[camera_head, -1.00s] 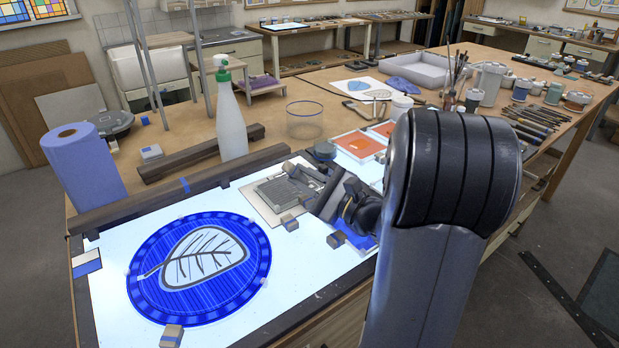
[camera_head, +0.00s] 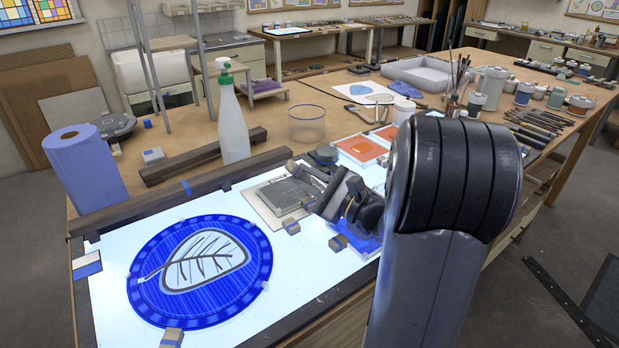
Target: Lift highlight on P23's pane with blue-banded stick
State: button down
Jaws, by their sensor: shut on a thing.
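A round blue pane (camera_head: 172,290) with a pale leaf and dark veins lies on the lit table (camera_head: 120,232). A smaller grey pane (camera_head: 281,199) lies on a card to its right, beside my gripper. No P23 label is readable, so I cannot tell which pane is P23's. My gripper (camera_head: 312,183) is low over the right of the grey pane, partly hidden by my own wrist. It is shut on a small tool, of which little shows. I cannot make out a blue band or whether the tip touches the pane.
A spray bottle (camera_head: 233,125), a blue roll (camera_head: 85,170) and a clear beaker (camera_head: 306,123) stand behind the lit table. Dark wooden bars (camera_head: 203,160) lie along its back. Orange panes (camera_head: 362,150) are beyond my gripper. Jars and brushes (camera_head: 540,128) fill the right side.

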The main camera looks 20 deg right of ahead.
jog(key=shift+s+a+f, duration=0.1)
jog(key=shift+a, duration=0.4)
jog(key=shift+r+p, duration=1.55)
jog(key=shift+r, duration=1)
jog(key=shift+r, duration=0.1)
